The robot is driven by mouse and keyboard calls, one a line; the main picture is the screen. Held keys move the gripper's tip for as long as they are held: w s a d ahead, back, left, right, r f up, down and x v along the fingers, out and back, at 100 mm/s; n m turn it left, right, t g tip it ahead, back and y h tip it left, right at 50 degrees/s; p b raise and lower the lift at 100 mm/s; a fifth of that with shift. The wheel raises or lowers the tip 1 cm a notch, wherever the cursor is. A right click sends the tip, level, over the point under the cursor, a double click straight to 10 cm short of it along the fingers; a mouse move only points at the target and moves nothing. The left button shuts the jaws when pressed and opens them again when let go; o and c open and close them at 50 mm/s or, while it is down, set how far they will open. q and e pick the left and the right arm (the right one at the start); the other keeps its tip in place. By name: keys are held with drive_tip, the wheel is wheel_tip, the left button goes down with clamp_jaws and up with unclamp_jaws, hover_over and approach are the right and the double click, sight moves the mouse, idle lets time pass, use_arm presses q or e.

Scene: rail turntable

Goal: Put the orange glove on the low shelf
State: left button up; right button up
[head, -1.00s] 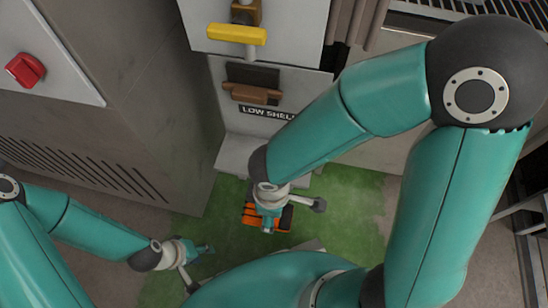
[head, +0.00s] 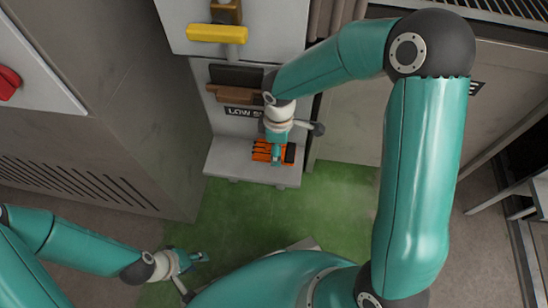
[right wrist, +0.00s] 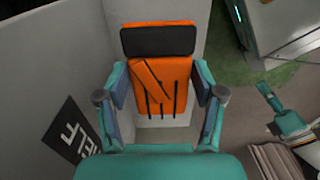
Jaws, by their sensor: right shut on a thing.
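The orange glove (head: 262,151), with a black cuff, is in my right gripper (head: 276,152). In the right wrist view the glove (right wrist: 165,75) sits between the two fingers, which press on its sides. In the head view it appears over the pale ledge of the low shelf (head: 225,160), below the "LOW SHELF" label, which my arm partly covers. I cannot tell whether the glove touches the ledge. My left gripper (head: 190,268) is empty and open, low over the floor at the lower left.
A brown handle (head: 230,95) sits above the label, and a yellow handle (head: 216,33) is higher up. A grey cabinet with vents (head: 70,185) stands to the left. Green floor (head: 235,215) lies clear before the shelf.

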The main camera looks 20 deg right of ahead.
wheel_tip(320, 180, down, 5)
drive_tip(key=shift+r+b, duration=0.1)
drive_tip(key=shift+b, duration=1.05)
drive_tip(key=shift+w+d, duration=0.1)
drive_tip(key=shift+w, duration=0.05)
drive_tip(key=shift+f, duration=0.2)
drive_tip(key=o, duration=0.8)
drive_tip(key=shift+o, duration=0.2)
drive_tip(key=shift+r, duration=0.1)
